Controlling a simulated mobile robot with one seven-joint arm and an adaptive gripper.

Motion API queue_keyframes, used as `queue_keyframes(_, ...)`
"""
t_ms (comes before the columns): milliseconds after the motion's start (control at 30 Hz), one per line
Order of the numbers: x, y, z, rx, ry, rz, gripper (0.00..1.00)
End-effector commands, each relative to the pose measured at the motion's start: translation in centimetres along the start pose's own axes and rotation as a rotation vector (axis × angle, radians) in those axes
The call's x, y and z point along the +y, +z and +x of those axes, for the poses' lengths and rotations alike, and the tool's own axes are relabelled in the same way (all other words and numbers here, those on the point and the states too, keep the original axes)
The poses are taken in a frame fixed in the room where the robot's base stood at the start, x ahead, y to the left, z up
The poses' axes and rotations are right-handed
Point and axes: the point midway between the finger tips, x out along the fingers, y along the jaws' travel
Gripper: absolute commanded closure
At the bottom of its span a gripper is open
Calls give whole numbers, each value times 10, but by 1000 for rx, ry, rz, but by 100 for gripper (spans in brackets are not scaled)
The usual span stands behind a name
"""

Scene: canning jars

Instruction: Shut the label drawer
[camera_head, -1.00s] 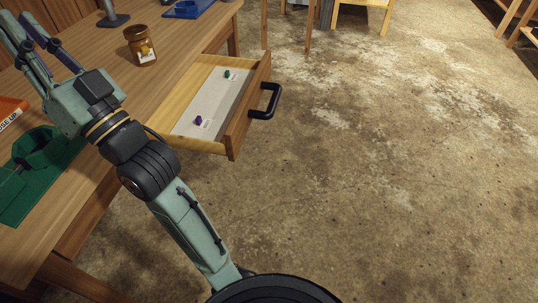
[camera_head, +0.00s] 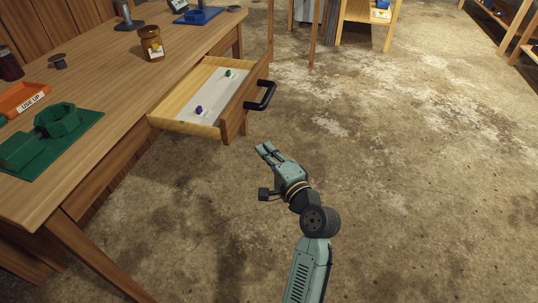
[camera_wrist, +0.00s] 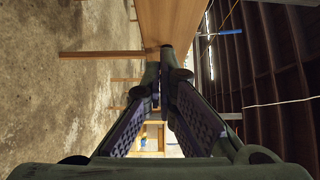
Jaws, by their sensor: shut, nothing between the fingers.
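The label drawer (camera_head: 233,114) is pulled well out of the wooden table, with a black bar handle (camera_head: 262,95) on its front. A small purple item (camera_head: 199,110) and a small green item (camera_head: 228,73) lie on its pale floor. My gripper (camera_head: 264,149) is in front of and below the drawer in the head view, apart from it and over the floor. In the wrist view my gripper (camera_wrist: 162,82) has its fingers together at the tips, with nothing held. The drawer cannot be made out in the wrist view.
The table (camera_head: 110,90) bears an amber jar (camera_head: 151,44), a green fixture on a mat (camera_head: 58,120), an orange "USE UP" tray (camera_head: 22,99) and a blue stand (camera_head: 199,16). The concrete floor (camera_head: 420,170) right of the drawer is clear.

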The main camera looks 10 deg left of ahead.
Motion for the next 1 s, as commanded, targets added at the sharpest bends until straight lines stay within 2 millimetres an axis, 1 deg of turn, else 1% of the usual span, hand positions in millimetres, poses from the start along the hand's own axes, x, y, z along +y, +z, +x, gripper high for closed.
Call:
queue_keyframes(33, -2, 1, 13, -4, -2, -2, 100)
queue_keyframes(200, -1, 1, 50, -3, -1, -2, 100)
queue_keyframes(267, -2, 1, 61, -3, -1, -4, 100)
queue_keyframes(400, -2, 17, 76, -2, -1, -3, 100)
queue_keyframes(600, -1, 28, 86, 0, -1, -2, 100)
queue_keyframes(1000, -1, 29, 88, 0, -1, -3, 100)
